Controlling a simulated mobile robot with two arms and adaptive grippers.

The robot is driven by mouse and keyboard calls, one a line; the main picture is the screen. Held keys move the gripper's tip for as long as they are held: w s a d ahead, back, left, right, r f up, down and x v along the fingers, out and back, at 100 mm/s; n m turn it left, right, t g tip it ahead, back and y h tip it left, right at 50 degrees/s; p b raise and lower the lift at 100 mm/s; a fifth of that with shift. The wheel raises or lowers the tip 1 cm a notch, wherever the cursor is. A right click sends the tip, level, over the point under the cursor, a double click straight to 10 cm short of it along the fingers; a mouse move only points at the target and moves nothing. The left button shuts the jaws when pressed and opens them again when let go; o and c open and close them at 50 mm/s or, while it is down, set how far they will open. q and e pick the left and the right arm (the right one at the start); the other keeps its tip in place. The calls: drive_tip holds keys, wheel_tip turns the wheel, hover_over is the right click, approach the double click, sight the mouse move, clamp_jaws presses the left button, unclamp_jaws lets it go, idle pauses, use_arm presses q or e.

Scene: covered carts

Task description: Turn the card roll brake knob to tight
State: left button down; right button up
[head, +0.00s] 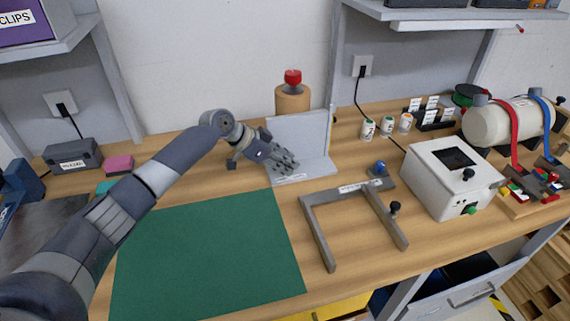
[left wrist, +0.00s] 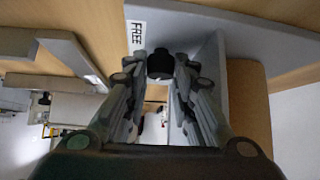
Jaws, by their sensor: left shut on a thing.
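My left gripper (head: 286,164) reaches down to the front of a grey L-shaped stand (head: 312,168). In the left wrist view the fingers (left wrist: 160,78) are shut on a small black knob (left wrist: 160,63). A label reading FREE (left wrist: 138,38) lies beside the knob. In the head view the fingers hide the knob. A brown card roll (head: 292,101) with a red top (head: 293,77) stands upright behind the stand's upright plate. The knob's exact turn cannot be told. My right gripper is not in view.
A green mat (head: 210,255) lies in front. A white box (head: 435,185), small bottles (head: 387,125) and a strapped cylinder (head: 490,126) stand further right.

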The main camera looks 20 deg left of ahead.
use_arm(q)
drive_tip(key=shift+f, duration=0.15)
drive_tip(key=c, duration=1.3)
unclamp_jaws()
drive_tip(key=shift+c, duration=0.2)
drive_tip(key=shift+s+a+r, duration=0.15)
drive_tip(key=shift+a+r, duration=0.15)
drive_tip(key=shift+r, duration=0.2)
drive_tip(key=v, duration=0.7)
drive_tip(key=shift+s, duration=0.15)
drive_tip(key=shift+f, duration=0.15)
